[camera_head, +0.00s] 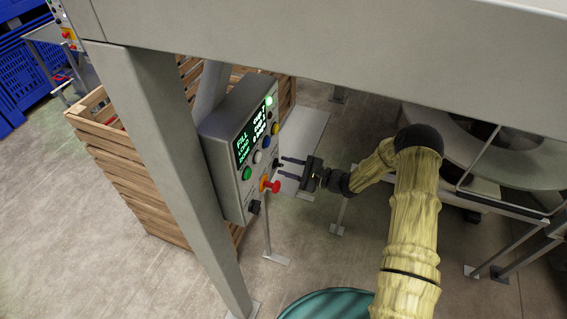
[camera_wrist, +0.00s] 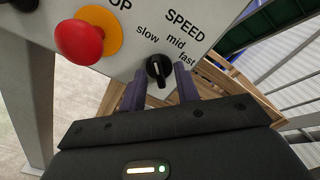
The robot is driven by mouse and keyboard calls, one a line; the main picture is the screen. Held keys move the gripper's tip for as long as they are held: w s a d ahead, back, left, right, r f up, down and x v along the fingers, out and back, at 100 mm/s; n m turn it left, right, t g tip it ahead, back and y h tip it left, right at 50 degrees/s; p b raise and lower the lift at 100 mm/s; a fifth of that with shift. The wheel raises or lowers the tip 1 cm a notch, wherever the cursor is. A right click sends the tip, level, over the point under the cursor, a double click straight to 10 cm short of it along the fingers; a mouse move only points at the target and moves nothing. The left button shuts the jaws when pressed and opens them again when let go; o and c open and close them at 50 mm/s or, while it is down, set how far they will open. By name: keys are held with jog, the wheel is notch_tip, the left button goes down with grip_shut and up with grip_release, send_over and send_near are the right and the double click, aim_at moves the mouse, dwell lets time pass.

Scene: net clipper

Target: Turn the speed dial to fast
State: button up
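The speed dial (camera_wrist: 158,70) is a small black knob with a white pointer line, below the labels slow, mid and fast on a grey panel. Its pointer appears to aim roughly upward in the wrist view; I cannot tell exactly which setting it marks. My gripper (camera_wrist: 160,82) is open, with one dark finger on each side of the dial. Whether either finger touches it is unclear. In the head view my gripper (camera_head: 284,165) reaches from the right to the control box (camera_head: 231,190), with its fingertips at the dial (camera_head: 277,163).
A red stop button (camera_wrist: 79,36) on a yellow ring sticks out left of the dial; it also shows in the head view (camera_head: 271,186). A row of coloured buttons and a lit screen (camera_head: 250,137) sit above. A grey post (camera_head: 170,170) and wooden crate (camera_head: 135,180) stand left.

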jog(key=shift+a, duration=0.25)
jog(key=shift+c, duration=0.2)
